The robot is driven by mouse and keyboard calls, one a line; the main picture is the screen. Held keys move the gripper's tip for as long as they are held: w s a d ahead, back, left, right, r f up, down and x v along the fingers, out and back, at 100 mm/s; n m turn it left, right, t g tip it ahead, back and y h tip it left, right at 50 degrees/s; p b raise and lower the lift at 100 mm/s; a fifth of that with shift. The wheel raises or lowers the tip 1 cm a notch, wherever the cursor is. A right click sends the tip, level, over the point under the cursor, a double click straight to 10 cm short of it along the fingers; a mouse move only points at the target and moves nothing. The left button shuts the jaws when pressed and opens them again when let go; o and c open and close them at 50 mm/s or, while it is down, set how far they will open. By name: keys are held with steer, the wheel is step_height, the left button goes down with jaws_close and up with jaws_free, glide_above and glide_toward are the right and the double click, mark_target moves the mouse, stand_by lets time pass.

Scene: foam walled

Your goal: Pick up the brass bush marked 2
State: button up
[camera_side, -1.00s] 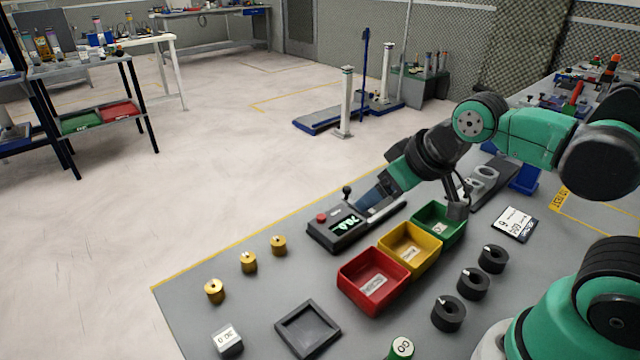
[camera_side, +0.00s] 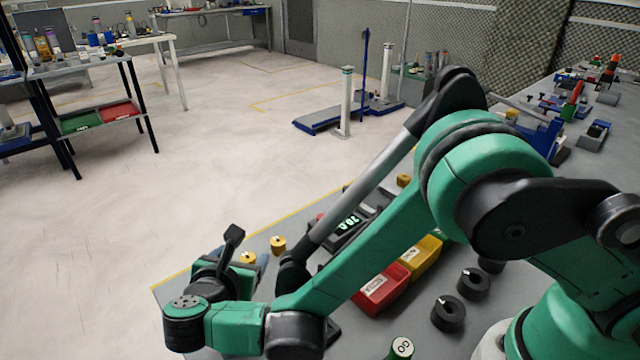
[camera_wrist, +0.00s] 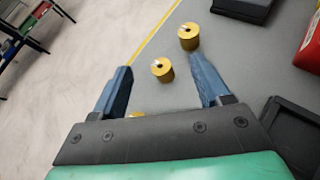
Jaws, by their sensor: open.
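Three brass bushes stand in a row on the grey bench. In the wrist view the far bush (camera_wrist: 188,37) and middle bush (camera_wrist: 162,71) show clearly; the near bush (camera_wrist: 137,114) is mostly hidden behind my gripper's body. The side view shows the middle (camera_side: 248,257) and far bush (camera_side: 278,244); my arm hides the near one. Their numbers are too small to read. My gripper (camera_wrist: 160,65) is open and empty. In the wrist picture the middle bush appears between its fingertips; I cannot tell the height gap.
Another brass-coloured piece (camera_side: 403,180) shows behind my arm, near the display unit (camera_side: 349,225). The red bin (camera_side: 383,291) and yellow bin (camera_side: 422,257) are partly covered by my arm. A black square tray (camera_wrist: 293,130) lies right of my gripper. Black rings (camera_side: 448,313) stand nearer the base.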

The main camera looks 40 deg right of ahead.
mark_target(247, 261)
steer(key=shift+s+a+f+n+t+h, duration=0.15)
steer(key=shift+s+a+f+n+t, duration=0.1)
steer(key=shift+a+f+n, duration=0.2)
steer(key=shift+s+a+f+n+t+h, duration=0.15)
steer(key=shift+s+a+f+n+t, duration=0.15)
steer(key=shift+f+n, duration=0.2)
steer(key=shift+x, duration=2.75)
steer(key=shift+f, duration=0.1)
jaws_close()
